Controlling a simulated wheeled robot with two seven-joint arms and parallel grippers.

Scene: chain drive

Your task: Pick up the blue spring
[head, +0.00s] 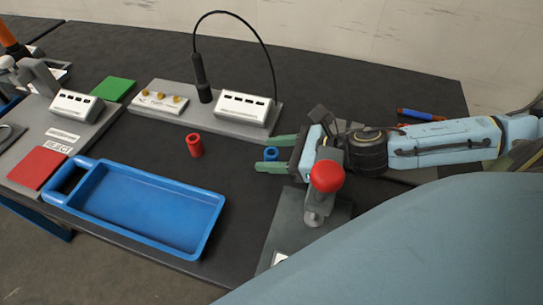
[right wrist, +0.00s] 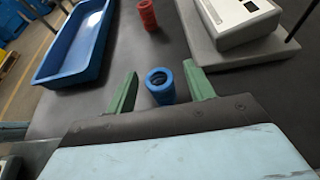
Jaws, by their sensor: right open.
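The blue spring (head: 271,154) is a short upright cylinder on the dark table, between the green fingers of my right gripper (head: 271,154) in the head view. In the right wrist view, the blue spring (right wrist: 160,84) stands between the two open fingers of my right gripper (right wrist: 165,85), with its hollow top showing. My left gripper is not in view.
A red spring (head: 194,145) stands to the left. A blue tray (head: 212,232) lies at the front left. A grey base with a white box (head: 243,108) and a black cable stands behind. A red-knobbed press (head: 326,177) is close to my right gripper.

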